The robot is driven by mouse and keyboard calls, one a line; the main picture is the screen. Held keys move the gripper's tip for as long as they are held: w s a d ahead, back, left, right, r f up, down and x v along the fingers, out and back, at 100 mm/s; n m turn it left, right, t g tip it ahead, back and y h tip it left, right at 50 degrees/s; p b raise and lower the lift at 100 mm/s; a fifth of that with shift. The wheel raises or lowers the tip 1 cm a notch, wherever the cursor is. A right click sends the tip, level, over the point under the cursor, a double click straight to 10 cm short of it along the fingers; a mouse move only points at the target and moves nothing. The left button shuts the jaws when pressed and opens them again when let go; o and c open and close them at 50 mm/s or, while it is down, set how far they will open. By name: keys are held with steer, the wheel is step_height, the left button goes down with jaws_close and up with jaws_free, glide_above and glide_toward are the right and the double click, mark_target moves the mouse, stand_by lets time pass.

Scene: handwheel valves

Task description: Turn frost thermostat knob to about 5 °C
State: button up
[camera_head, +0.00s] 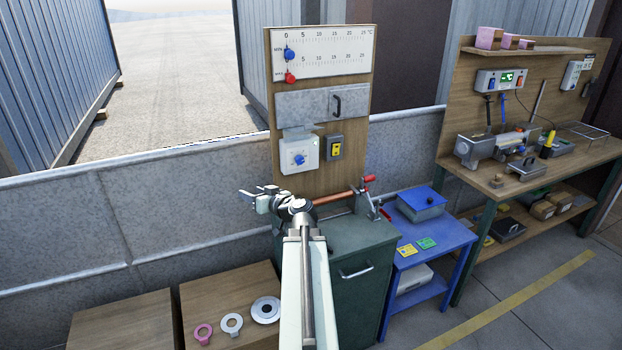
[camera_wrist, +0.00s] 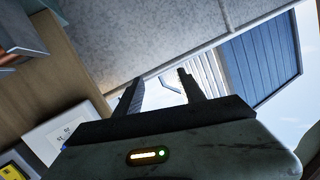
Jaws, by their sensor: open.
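The frost thermostat is a white box (camera_head: 301,152) on the upright wooden board, with a blue knob (camera_head: 299,160) on its front. The knob's scale is too small to read. In the wrist view a white box with small dark marks (camera_wrist: 72,140) shows at the lower left, partly hidden by my gripper. My gripper (camera_head: 250,196) is open and empty, left of and below the thermostat, in front of the grey wall. In the wrist view its two fingers (camera_wrist: 158,88) stand apart with nothing between them.
Above the thermostat are a grey panel with a handle (camera_head: 336,103) and a scale board (camera_head: 320,50) with blue and red sliders. A yellow switch box (camera_head: 335,147) sits right of it. Below stands a green cabinet (camera_head: 360,270) with a copper pipe (camera_head: 333,197). Low wooden tables (camera_head: 215,295) stand lower left.

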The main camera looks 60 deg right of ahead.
mark_target(301, 161)
steer(key=s+d+r+m+h, duration=0.4)
steer(key=s+d+h, duration=0.3)
steer(key=s+d, duration=0.7)
steer(key=shift+g, duration=0.4)
steer(key=shift+a+x, duration=0.2)
steer(key=shift+x, duration=3.75)
steer(key=shift+w, duration=0.2)
steer(key=c, duration=1)
